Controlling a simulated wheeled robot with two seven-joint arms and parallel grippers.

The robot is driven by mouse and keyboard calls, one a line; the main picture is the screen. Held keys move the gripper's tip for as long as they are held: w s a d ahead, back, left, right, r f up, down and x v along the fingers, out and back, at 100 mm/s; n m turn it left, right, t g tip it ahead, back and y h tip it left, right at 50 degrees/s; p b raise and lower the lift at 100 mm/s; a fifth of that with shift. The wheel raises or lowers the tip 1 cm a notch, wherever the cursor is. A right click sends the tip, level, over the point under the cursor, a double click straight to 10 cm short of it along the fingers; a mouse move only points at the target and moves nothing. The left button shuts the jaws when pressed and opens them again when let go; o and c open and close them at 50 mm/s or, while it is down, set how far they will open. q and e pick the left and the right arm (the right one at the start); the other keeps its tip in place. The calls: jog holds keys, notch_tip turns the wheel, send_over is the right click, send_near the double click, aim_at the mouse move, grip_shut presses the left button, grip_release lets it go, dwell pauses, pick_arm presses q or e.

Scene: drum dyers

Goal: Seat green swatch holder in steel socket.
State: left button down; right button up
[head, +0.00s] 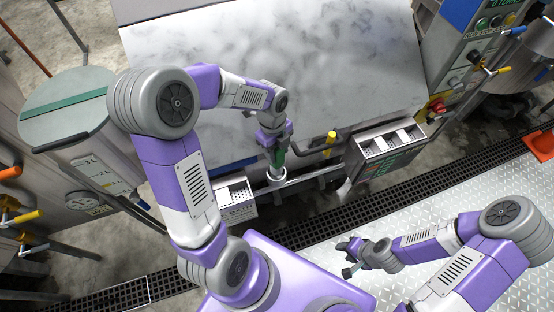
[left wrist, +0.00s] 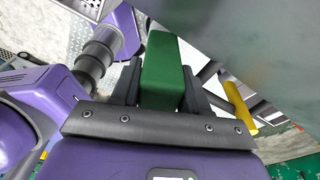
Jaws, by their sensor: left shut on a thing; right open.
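My left gripper (head: 276,150) is shut on the green swatch holder (head: 279,159) in front of the marble top's near edge. In the left wrist view the green holder (left wrist: 161,70) sits between both dark fingers. A pale round steel piece, which looks like the steel socket (head: 276,174), shows just below the holder near the rail. I cannot tell whether the holder's lower end is inside it or above it. In the left wrist view the socket cannot be made out. My right gripper (head: 352,257) is open and empty, low over the metal floor.
A marble-like worktop (head: 330,70) lies behind the left gripper. A yellow-handled valve (head: 331,138) stands right of it, also in the left wrist view (left wrist: 239,107). A steel box with compartments (head: 390,145) is further right; a perforated tray (head: 236,194) is at left.

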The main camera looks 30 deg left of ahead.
pick_arm(q)
jog(key=shift+f+b, duration=0.3)
jog(key=shift+f, duration=2.45)
jog(key=shift+f, duration=0.15)
jog(key=c, duration=0.8)
grip_release()
jog(key=shift+c, duration=0.2)
